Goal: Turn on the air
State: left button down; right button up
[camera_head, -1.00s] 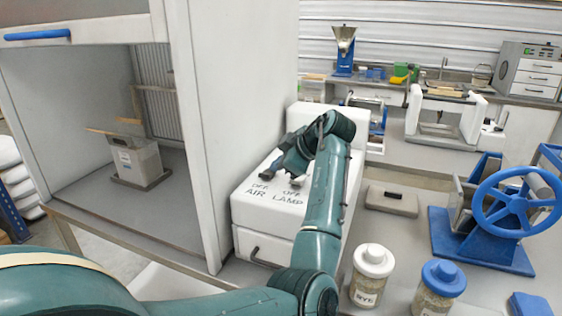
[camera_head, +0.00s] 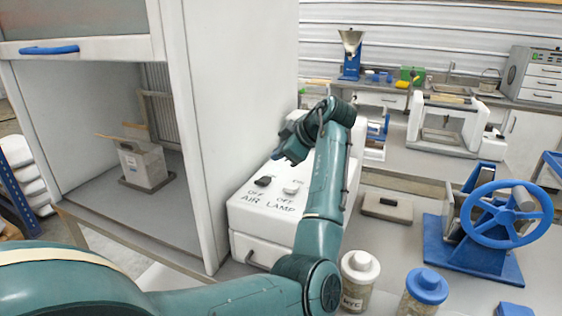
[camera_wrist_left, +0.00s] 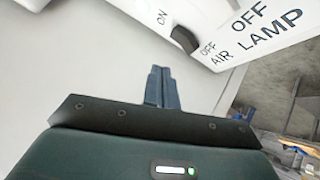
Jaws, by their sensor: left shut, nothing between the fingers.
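The white control box (camera_head: 238,214) stands right of the tall white cabinet. Its sloping top has a black switch (camera_head: 263,181) above the words OFF and AIR, and a white knob (camera_head: 292,187) above OFF and LAMP. In the left wrist view the black switch (camera_wrist_left: 185,40) sits between the words ON and OFF; I cannot tell which way it is set. My left gripper (camera_head: 279,157) is above and behind the switches, apart from them. Its fingers are shut and empty, and in the left wrist view the closed tips (camera_wrist_left: 160,71) are below and left of the switch.
The tall white cabinet (camera_head: 233,100) stands close on the left of the box. Two jars, one white-lidded (camera_head: 360,266) and one blue-lidded (camera_head: 427,286), stand at the front right. A blue handwheel machine (camera_head: 470,250) and a small grey block (camera_head: 388,206) are further right.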

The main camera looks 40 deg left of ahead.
pick_arm(q)
jog(key=w+d+r+b, duration=0.1)
jog(key=d+r, duration=0.4)
jog(key=shift+w, duration=0.15)
pick_arm(e)
jog(key=shift+w+a, duration=0.1)
jog(key=shift+a, duration=0.5)
pick_arm(q)
jog(key=shift+d+r, duration=0.1)
pick_arm(e)
jog(key=shift+d+f, duration=0.1)
jog(key=shift+f, duration=0.05)
